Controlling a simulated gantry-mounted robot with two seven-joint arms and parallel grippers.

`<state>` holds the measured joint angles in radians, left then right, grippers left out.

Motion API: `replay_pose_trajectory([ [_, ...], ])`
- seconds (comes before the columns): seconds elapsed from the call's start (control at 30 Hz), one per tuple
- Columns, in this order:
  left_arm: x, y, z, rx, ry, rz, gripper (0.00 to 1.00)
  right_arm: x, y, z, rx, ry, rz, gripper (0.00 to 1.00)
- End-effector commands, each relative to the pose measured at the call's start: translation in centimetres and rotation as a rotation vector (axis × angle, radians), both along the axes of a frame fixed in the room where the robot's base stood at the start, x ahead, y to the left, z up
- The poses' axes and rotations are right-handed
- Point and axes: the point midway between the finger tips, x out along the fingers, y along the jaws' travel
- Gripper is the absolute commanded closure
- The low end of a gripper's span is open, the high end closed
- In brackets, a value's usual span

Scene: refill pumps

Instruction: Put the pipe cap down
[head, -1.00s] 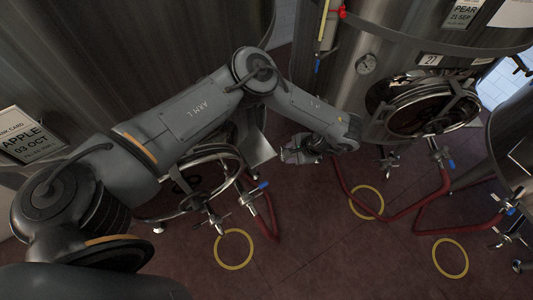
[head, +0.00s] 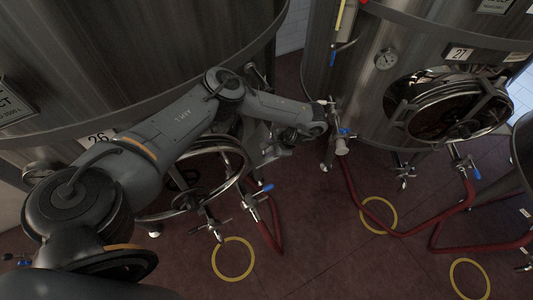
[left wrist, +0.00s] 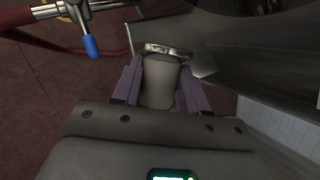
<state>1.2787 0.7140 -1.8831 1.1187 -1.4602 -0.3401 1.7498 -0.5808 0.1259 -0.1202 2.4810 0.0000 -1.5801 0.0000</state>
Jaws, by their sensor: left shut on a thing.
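My left gripper (head: 272,146) hangs at the end of the left arm in the head view, beside the front of the left tank; its fingers are small and dark there. In the left wrist view, the two fingers (left wrist: 160,88) are closed on the sides of a grey rounded piece with a shiny metal rim, which I take for the pipe cap (left wrist: 160,76). The held piece is clear of the floor as far as I can tell; its far side is hidden. In the head view I cannot make out the cap clearly. My right gripper is not in view.
The left tank (head: 60,160) has a round hatch (head: 243,165) and a blue-handled valve (head: 262,190). The right tank (head: 350,85) has a hatch and a valve pipe (head: 341,147) with a red hose (head: 352,185). Yellow rings (head: 233,259) mark the open floor.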

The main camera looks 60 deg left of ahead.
Motion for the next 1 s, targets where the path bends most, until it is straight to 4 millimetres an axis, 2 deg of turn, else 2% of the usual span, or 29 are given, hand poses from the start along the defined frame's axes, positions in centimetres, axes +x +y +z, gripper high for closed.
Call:
replay_pose_trajectory([
  [0.03,0.0,1.0,-1.3,0.001,-0.002,0.006,0.96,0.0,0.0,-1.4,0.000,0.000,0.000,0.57],
  [0.2,0.1,3.1,-2.3,0.001,-0.001,0.003,0.96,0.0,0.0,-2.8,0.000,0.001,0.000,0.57],
  [0.3,0.2,3.6,-2.4,0.000,-0.001,0.000,0.96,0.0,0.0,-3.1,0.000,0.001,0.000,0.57],
  [0.47,0.2,3.9,-2.8,0.001,-0.001,-0.001,0.96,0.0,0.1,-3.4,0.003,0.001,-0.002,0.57],
  [0.77,0.1,3.9,-6.3,0.000,0.001,0.000,0.96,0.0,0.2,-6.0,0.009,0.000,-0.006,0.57],
  [1.0,0.2,3.8,-6.3,0.000,-0.001,0.000,0.96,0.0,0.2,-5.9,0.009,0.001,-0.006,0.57],
])
